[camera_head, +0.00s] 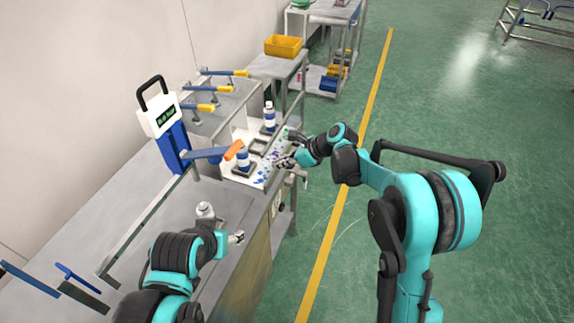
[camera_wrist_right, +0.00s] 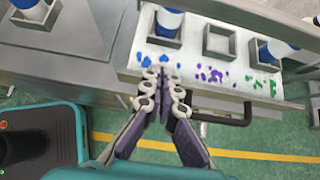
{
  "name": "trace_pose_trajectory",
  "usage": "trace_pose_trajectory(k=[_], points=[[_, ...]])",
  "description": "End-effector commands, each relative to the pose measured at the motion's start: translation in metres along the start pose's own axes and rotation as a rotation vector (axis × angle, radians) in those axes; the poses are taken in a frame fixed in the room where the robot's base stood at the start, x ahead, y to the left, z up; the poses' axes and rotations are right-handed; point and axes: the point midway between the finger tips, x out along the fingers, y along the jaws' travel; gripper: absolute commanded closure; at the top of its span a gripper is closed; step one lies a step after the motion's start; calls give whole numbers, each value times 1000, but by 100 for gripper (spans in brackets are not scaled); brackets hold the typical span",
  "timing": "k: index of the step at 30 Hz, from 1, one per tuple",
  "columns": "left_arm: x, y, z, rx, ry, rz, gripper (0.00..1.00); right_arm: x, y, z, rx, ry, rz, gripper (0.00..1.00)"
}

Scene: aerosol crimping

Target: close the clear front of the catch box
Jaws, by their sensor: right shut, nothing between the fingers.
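The catch box (camera_head: 255,176) is on the right side of the bench, its pale floor spotted with blue, purple and green. In the right wrist view its white front edge (camera_wrist_right: 215,92) runs across the picture, with a black handle (camera_wrist_right: 232,120) just below. The clear front itself is hard to make out, so I cannot tell its angle. My right gripper (camera_head: 284,162) is shut and empty; its fingertips (camera_wrist_right: 163,74) overlap the spotted floor, left of the handle. Contact is unclear. My left gripper (camera_head: 238,237) is over the near bench edge; its jaws are too small to read.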

Motion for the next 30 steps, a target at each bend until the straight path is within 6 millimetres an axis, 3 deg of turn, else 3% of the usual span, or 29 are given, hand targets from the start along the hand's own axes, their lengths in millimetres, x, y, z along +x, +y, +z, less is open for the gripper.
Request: trace_pose_trajectory(k=[18,30], points=[[-6,0,-4,0,0,0,42,83,1,78,-2,0,2,100],[-8,0,-6,0,0,0,42,115,0,107,0,0,0,100]])
